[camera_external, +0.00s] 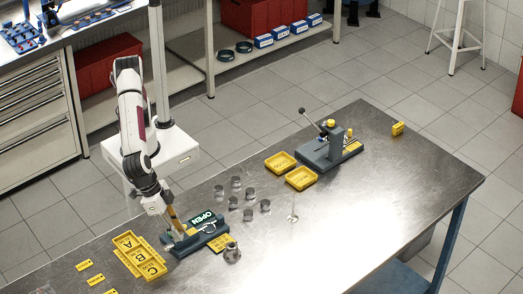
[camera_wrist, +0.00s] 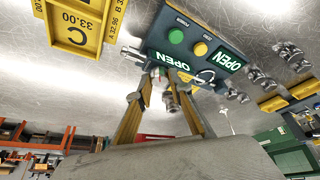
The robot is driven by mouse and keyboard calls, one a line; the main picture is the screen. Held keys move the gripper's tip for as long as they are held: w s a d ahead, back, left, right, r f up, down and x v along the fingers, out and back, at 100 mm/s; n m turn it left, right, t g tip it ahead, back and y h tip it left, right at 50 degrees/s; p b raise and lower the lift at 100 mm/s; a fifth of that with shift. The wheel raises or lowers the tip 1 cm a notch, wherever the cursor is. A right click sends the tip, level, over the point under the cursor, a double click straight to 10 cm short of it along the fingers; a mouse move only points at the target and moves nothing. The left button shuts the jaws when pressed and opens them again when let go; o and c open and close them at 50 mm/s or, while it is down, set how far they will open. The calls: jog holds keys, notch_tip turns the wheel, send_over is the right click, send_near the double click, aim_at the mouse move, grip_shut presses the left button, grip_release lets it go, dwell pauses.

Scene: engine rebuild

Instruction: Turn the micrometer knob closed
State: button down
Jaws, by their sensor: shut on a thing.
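The micrometer station (camera_external: 203,238) is a dark blue-green block near the table's front edge, with a lit "OPEN" sign. In the wrist view the station (camera_wrist: 190,17) shows a green button, a yellow button and two "OPEN" labels. The silver curved frame of the micrometer (camera_wrist: 206,77) shows beside my fingers. My gripper (camera_wrist: 164,76) has its two yellowish fingers closed around the grey micrometer knob (camera_wrist: 170,98), which is partly hidden. In the external view my gripper (camera_external: 176,224) reaches down to the left end of the station; the knob is too small to make out there.
Yellow trays marked A, B and C (camera_external: 136,254) lie left of the station. Several grey cylindrical parts (camera_external: 248,214) stand behind and right of it. A round metal part (camera_external: 232,252) stands in front.

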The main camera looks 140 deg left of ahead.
jog(key=c, duration=1.8)
grip_release()
jog(key=shift+m, duration=0.6)
jog(key=shift+a+m+t+h, duration=0.15)
jog(key=shift+m+h, duration=0.35)
jog(key=shift+m, duration=0.55)
jog(key=shift+m+t+h, duration=0.15)
jog(key=shift+m+h, duration=0.35)
jog(key=shift+m, duration=0.55)
jog(key=shift+a+m+h, duration=0.1)
jog(key=shift+m+h, duration=0.6)
jog(key=shift+m, duration=1.05)
jog(key=shift+a+m+h, duration=0.1)
jog(key=shift+m+h, duration=0.6)
jog(key=shift+m, duration=1.05)
